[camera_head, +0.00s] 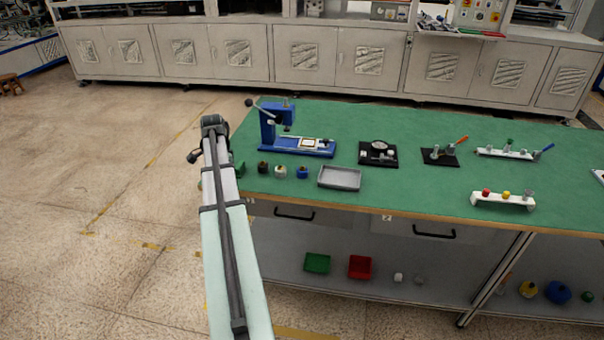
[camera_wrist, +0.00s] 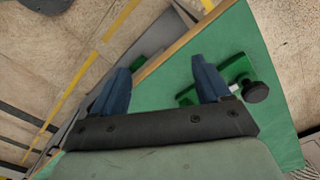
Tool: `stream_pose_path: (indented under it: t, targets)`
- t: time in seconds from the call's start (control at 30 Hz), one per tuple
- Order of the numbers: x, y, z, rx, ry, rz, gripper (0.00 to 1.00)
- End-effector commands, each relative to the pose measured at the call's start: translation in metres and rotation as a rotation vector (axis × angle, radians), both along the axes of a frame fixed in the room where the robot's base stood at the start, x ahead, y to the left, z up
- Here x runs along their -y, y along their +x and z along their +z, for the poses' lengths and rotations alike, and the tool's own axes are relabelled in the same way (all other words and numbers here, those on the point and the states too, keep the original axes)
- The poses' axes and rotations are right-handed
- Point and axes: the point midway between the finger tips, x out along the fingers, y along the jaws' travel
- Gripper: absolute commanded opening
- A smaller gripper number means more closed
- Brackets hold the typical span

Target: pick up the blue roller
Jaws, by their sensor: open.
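A small blue cylindrical piece (camera_head: 302,172) stands on the green table, right of a white and a black one. A tool with a blue handle (camera_head: 543,153) leans at the right end of a white rack. I cannot tell for sure which is the blue roller. Neither clearly shows in the wrist view. My gripper (camera_wrist: 157,75) is open, its two blue fingers wide apart with nothing between them. It is over the table's edge and corner, away from both blue things. In the head view my arm is at the table's left end and the fingers cannot be made out.
A green clamp with a black knob (camera_wrist: 257,92) is at the table edge near my right finger. A blue press (camera_head: 268,128), a grey tray (camera_head: 340,186), black mats and a white front rack (camera_head: 480,200) stand on the table. The middle front is clear.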

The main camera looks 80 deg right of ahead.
Motion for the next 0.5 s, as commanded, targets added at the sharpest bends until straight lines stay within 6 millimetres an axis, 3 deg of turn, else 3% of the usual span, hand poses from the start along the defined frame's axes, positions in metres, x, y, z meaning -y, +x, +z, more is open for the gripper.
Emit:
stream_pose_path:
  t: [0.03, 0.2, 0.5]
  targets:
    - [0.017, -0.017, 0.009, 0.001, -0.002, -0.057, 0.76]
    - [0.057, -0.075, 0.036, 0.001, -0.002, -0.238, 0.76]
    - [0.112, -0.191, 0.087, 0.001, -0.001, -0.569, 0.76]
